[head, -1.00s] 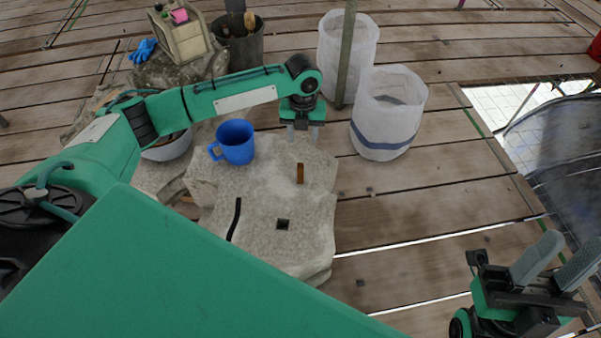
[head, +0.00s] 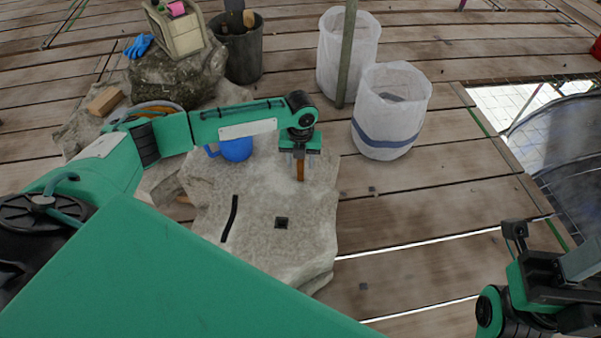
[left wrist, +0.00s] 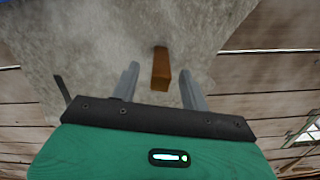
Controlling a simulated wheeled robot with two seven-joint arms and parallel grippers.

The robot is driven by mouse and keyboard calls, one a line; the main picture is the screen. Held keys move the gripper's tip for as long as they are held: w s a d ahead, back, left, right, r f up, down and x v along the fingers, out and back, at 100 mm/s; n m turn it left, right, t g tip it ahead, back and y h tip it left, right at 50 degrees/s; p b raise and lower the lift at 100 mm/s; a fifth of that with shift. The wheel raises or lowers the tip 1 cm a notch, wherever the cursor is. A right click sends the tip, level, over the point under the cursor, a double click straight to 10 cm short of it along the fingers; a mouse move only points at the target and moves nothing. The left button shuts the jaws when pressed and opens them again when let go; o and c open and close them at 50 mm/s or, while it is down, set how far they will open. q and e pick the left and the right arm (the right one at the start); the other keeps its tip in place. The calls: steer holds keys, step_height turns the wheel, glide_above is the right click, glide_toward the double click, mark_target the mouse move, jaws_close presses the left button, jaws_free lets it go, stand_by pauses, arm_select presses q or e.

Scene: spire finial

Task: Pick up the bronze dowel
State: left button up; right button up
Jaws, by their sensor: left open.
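The bronze dowel (head: 300,171) is a short brown-orange peg standing on the pale stone block (head: 255,200). In the left wrist view the dowel (left wrist: 161,68) lies between the lines of the two fingers, near their tips. My left gripper (head: 300,160) is open, pointing down at the dowel, with a finger to each side in the head view. The gripper (left wrist: 158,80) holds nothing, and I cannot tell whether a finger touches the dowel. My right gripper (head: 575,275) is at the lower right, cut by the frame edge, far from the dowel.
The stone has a dark square hole (head: 282,223) and a black strip (head: 230,218). A blue mug (head: 237,149) stands behind my left arm. Two white sacks (head: 392,112) and a post (head: 346,55) stand right of the arm. Planks at right are mostly clear.

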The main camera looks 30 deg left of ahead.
arm_select(q)
steer(key=shift+f, duration=0.1)
jaws_close()
stand_by(0.3)
